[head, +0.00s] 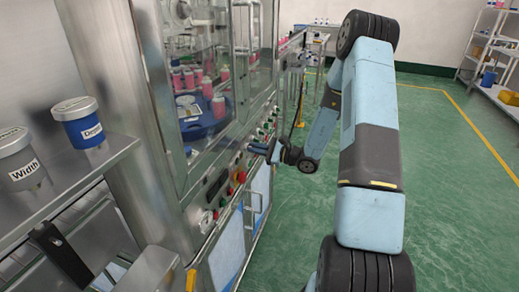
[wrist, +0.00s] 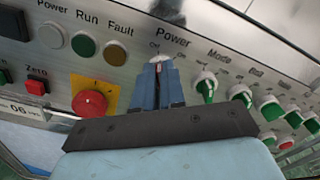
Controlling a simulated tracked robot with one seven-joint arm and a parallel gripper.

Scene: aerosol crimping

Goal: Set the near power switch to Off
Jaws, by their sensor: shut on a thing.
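The near power switch (wrist: 160,58) is in the wrist view, under the printed word "Power" with small position labels beside it. In the head view my gripper (head: 258,148) reaches left to the machine's front panel, and the switch itself is too small to make out there.
On the steel panel (wrist: 125,75), a red emergency knob (wrist: 90,103) on a yellow plate sits left of my fingers, below Power, Run and Fault lamps. Green-and-white knobs (wrist: 207,86) stand close on the right. Green floor (head: 440,130) is open right of my arm.

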